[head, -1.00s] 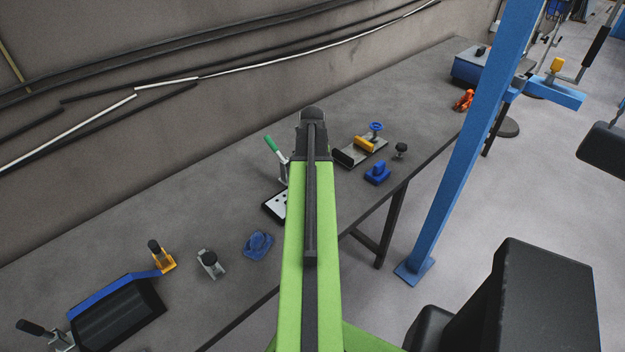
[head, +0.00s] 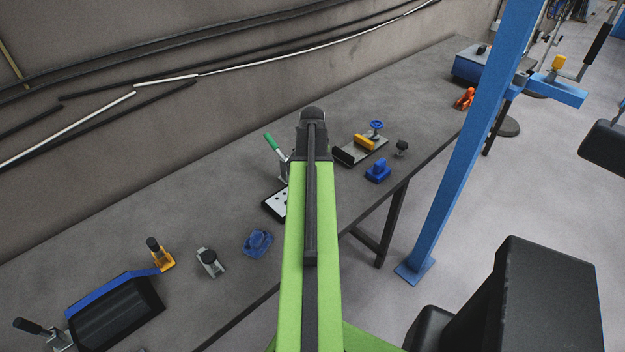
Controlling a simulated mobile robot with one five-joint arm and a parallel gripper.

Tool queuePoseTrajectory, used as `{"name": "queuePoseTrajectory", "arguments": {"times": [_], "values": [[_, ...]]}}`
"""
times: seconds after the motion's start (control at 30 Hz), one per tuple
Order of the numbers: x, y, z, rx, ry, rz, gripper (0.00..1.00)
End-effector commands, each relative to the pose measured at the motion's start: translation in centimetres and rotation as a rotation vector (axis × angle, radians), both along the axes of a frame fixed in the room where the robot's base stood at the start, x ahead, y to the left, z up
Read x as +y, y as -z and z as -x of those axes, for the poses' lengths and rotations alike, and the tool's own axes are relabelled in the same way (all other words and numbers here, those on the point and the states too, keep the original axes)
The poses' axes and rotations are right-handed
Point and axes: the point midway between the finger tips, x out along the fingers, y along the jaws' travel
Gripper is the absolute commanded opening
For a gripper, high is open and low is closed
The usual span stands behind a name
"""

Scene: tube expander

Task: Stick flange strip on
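My green arm reaches from the bottom middle out over the grey workbench (head: 205,205), seen from behind. Its dark far end, where my gripper (head: 312,115) is, covers its own fingertips, so I cannot see if it is open or holds anything. No flange strip can be made out for certain. A grey plate with a yellow block and blue knob (head: 365,143) lies just right of the arm's far end. A green-handled toggle clamp (head: 272,143) on a black base with a light plate stands left of the arm, partly hidden by it.
A blue clamp piece (head: 377,171) and a black knob (head: 402,148) lie near the bench's front edge. At the left are a blue part (head: 257,243), a grey clamp (head: 210,262), an orange clamp (head: 161,254) and a black-and-blue fixture (head: 115,310). A blue post (head: 470,140) rises at right.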

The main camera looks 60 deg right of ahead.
Motion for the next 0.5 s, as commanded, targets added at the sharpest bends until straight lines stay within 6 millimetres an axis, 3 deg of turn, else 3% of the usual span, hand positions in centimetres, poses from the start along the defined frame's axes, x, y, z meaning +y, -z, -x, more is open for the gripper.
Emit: {"name": "queuePoseTrajectory", "arguments": {"times": [0.37, 0.5], "values": [[-0.05, -0.02, 0.08, 0.0, 0.001, 0.0, 0.0], [-0.05, -0.02, 0.07, 0.0, 0.001, 0.0, 0.21]]}}
